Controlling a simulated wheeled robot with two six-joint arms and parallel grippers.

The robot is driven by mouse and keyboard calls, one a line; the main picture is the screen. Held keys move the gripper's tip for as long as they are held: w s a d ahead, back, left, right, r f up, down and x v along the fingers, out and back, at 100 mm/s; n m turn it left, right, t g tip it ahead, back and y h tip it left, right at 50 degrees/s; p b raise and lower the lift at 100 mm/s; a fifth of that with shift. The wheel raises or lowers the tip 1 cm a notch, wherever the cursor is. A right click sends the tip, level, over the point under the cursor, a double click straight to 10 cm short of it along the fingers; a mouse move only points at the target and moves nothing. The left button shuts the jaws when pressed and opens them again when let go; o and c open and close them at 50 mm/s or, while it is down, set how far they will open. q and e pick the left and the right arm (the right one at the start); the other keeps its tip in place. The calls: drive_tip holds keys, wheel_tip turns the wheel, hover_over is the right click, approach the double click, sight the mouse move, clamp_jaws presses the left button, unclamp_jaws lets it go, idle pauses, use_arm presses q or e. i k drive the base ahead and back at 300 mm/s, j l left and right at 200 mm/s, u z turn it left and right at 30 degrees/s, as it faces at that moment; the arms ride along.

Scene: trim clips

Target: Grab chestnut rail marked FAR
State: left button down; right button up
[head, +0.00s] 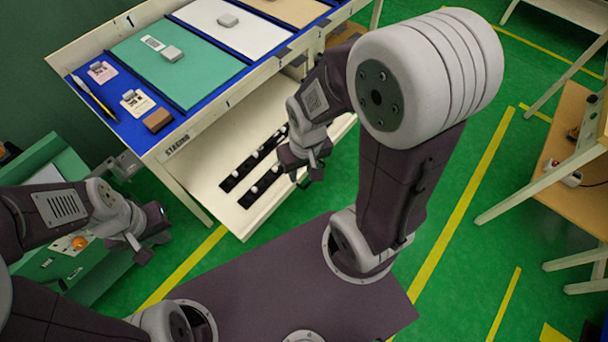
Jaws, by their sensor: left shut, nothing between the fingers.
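Two dark, narrow rails with pale round clips lie side by side on the cream lower shelf labelled STAGING (190,175). One is the rear rail (232,180); the other is the front rail (246,200). Both look nearly black, and no FAR mark is readable on either. My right gripper (308,180) hangs at the right ends of the rails and hides part of them. I cannot tell whether its fingers are apart or whether it touches a rail. My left gripper (142,256) is shut and empty, left of the shelf and away from the rails.
Above the shelf is a sloped blue-edged worktop with a green mat (205,70), a white panel (218,32), tags, a pencil and a brown block (157,120). A green cabinet (75,268) stands below my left arm. Wooden tables are at right; green floor lies between.

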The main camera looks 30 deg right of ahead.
sight(236, 177)
drive_tip(key=i+l+u, duration=0.15)
drive_tip(key=l+u, duration=0.25)
drive_tip(key=i+l+u, duration=0.1)
drive_tip(key=l+u, duration=0.3)
drive_tip(key=l, duration=0.2)
drive_tip(key=l+u, duration=0.4)
drive_tip(key=l, duration=0.1)
